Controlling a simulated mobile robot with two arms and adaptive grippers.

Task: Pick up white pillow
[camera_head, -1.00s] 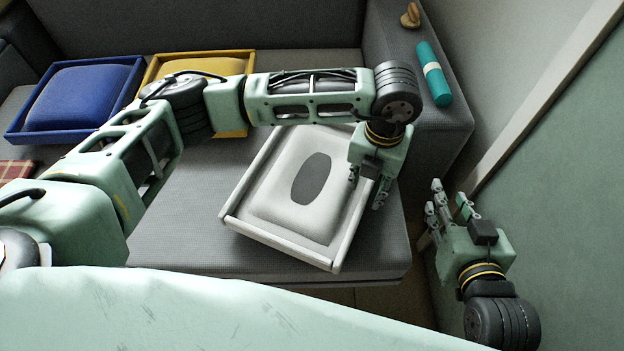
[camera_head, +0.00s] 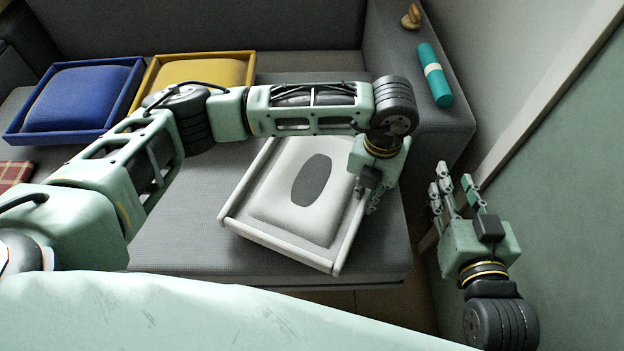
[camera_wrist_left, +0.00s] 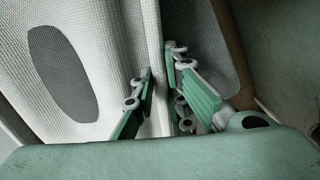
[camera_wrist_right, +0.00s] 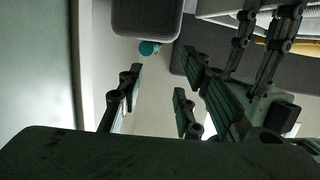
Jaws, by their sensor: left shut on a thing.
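The white pillow (camera_head: 278,203), with a dark grey oval in its middle, lies in a white tray (camera_head: 275,251) on the grey sofa. Part of the tray's far side is hidden under my left arm. My left gripper (camera_head: 369,193) is at the tray's right side. In the left wrist view its fingers (camera_wrist_left: 159,72) are shut on the tray's white wall (camera_wrist_left: 153,30), one on each side, with the pillow (camera_wrist_left: 95,45) to the left. My right gripper (camera_head: 457,188) is open and empty, right of the sofa and apart from the tray.
A blue pillow (camera_head: 75,98) in a blue tray and a yellow pillow (camera_head: 205,72) in a yellow tray lie at the back left. A teal cylinder (camera_head: 435,75) and a wooden object (camera_head: 411,16) rest on the armrest. A wall (camera_head: 570,210) bounds the right.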

